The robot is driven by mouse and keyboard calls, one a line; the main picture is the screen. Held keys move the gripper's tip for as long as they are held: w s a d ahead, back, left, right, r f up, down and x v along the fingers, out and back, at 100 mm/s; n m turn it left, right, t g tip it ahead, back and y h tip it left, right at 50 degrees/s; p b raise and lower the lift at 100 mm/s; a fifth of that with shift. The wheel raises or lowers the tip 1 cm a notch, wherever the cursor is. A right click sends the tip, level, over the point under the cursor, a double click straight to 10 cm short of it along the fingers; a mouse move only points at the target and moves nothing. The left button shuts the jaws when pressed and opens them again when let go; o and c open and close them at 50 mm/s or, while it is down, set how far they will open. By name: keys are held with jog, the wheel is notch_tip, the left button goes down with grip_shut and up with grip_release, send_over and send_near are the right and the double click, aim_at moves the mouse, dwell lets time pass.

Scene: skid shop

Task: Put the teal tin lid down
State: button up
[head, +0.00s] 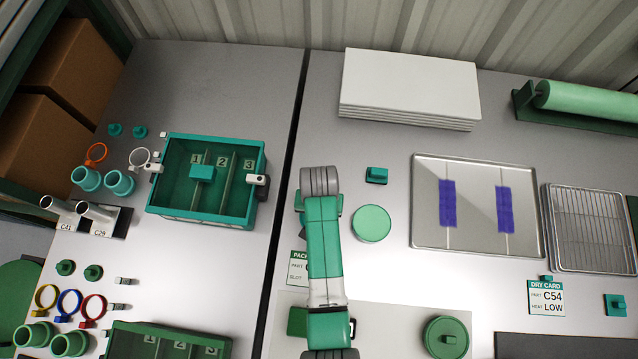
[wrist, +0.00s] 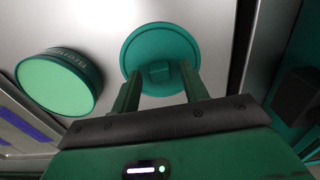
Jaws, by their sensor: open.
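The teal tin lid (wrist: 160,40), a round disc with a small square knob, shows in the wrist view and appears to lie flat, knob up, on the pale worktop. My gripper (wrist: 160,77) is open, with one finger on each side of the knob and a gap on both sides. The fingers cover parts of the lid's near rim. In the head view my arm hides most or all of the lid. A round light-green tin (head: 372,223) stands right of my arm; it also shows at the left of the wrist view (wrist: 55,85).
A small teal block (head: 377,175) lies behind the tin. A metal tray (head: 430,235) with purple strips and a wire rack (head: 590,230) stand to the right. A divided teal bin (head: 200,218) is left of the dark seam. A green knobbed lid (head: 446,340) lies in front.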

notch_tip(320, 180, up, 12)
jog(key=p, duration=0.3)
jog(key=shift+w+r, duration=0.1)
jog(key=shift+r, duration=0.05)
jog(key=w+r+t, duration=0.4)
jog(key=r+t, duration=0.1)
jog(key=r, duration=0.7)
jog(key=w+a+r+n+t, duration=0.1)
jog(key=w+r+t, duration=0.35)
jog(key=r, duration=0.75)
jog(key=w+r+t, duration=0.3)
jog(key=r+t, duration=0.2)
jog(key=r, duration=0.7)
jog(key=s+r+t, duration=0.5)
jog(key=s+r, duration=0.2)
jog(key=r, duration=0.6)
jog(key=s+r+t, duration=0.5)
jog(key=s+r, duration=0.3)
jog(key=r, duration=0.6)
jog(key=shift+d, duration=0.45)
jog(key=shift+t, duration=0.25)
